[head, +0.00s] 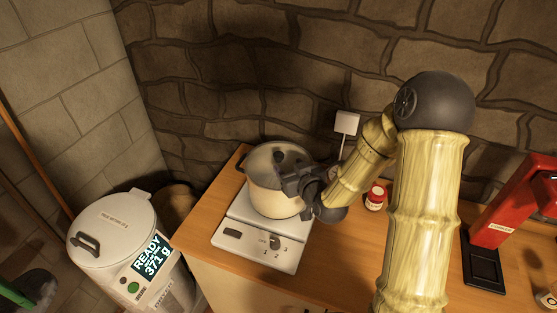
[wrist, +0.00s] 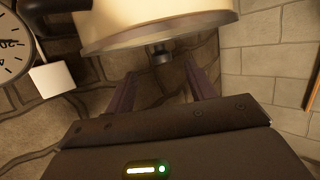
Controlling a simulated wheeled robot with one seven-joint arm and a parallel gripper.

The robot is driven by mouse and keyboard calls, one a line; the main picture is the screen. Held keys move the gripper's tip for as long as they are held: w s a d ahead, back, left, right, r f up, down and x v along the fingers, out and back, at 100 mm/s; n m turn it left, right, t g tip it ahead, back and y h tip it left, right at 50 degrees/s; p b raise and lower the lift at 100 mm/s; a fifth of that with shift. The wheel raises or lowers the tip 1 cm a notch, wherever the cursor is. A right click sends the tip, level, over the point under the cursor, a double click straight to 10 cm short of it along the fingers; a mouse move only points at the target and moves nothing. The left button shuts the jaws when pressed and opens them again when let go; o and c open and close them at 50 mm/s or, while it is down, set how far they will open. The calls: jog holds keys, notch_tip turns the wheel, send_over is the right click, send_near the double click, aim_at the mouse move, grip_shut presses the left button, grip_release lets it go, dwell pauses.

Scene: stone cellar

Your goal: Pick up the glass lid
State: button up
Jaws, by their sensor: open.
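The glass lid (head: 265,160) lies on a cream pot (head: 268,200), which has dark side handles and stands on a white hotplate (head: 250,246). In the wrist view, which is upside down, the lid shows edge-on as a rim (wrist: 115,45) with a dark knob (wrist: 161,56). My gripper (head: 290,177) is at the pot's right upper side in the head view and hides part of the lid and pot. In the wrist view my gripper (wrist: 162,72) is open, its fingers either side of the knob's line, the knob at or just beyond the tips. No contact shows.
A small red jar (head: 376,197) stands on the wooden counter (head: 330,250), right of the pot. A red machine (head: 515,205) is farther right. A white lidded bin (head: 120,225) with a display stands left. The stone wall is close behind; a white plate (head: 346,123) shows there.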

aim_at(281, 159)
jog(key=shift+w+a+f, duration=0.1)
jog(key=shift+w+a, duration=0.05)
jog(key=shift+w, duration=0.15)
jog(key=p+x, duration=0.2)
jog(key=x, duration=0.2)
jog(key=shift+p, duration=0.3)
jog(key=shift+w+a+f, duration=0.1)
jog(key=shift+w+a, duration=0.15)
jog(key=shift+w, duration=0.25)
grip_shut()
